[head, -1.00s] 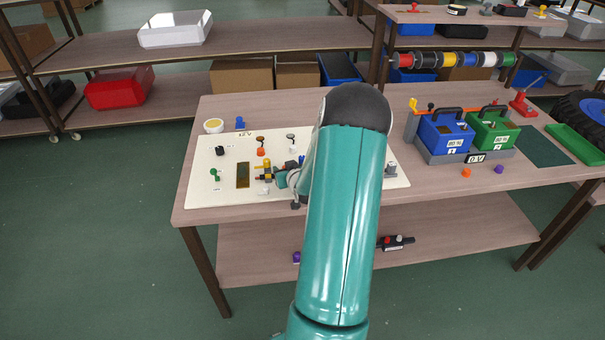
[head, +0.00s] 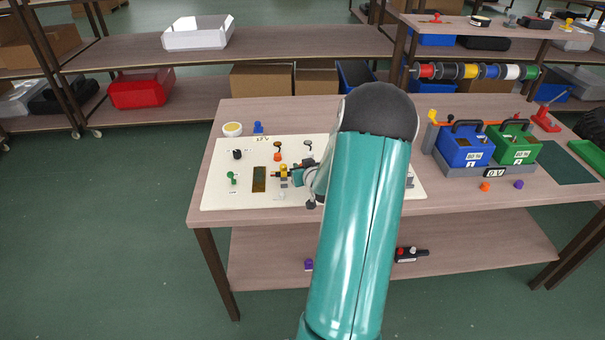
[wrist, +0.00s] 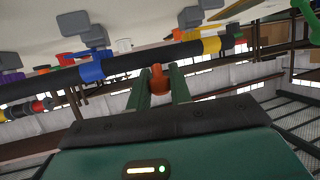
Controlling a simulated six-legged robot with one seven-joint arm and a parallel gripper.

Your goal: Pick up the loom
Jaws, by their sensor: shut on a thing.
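The loom (wrist: 130,66) is a dark tube with a blue band and a yellow band. It crosses the wrist view from lower left to upper right. My gripper (wrist: 158,88) has its two green fingers shut on a red-orange piece at the loom's middle, apparently part of it. In the head view, the loom's banded end (head: 284,172) shows over the cream board (head: 225,190), left of my gripper. My teal arm hides the rest of the loom and most of the gripper. I cannot tell whether the loom touches the board.
Small coloured parts stand on the board, with a brown plate (head: 259,180) among them. A blue box (head: 464,147) and a green box (head: 514,146) stand in a grey holder on the right. An orange piece (head: 485,187) and a purple piece (head: 518,184) lie in front.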

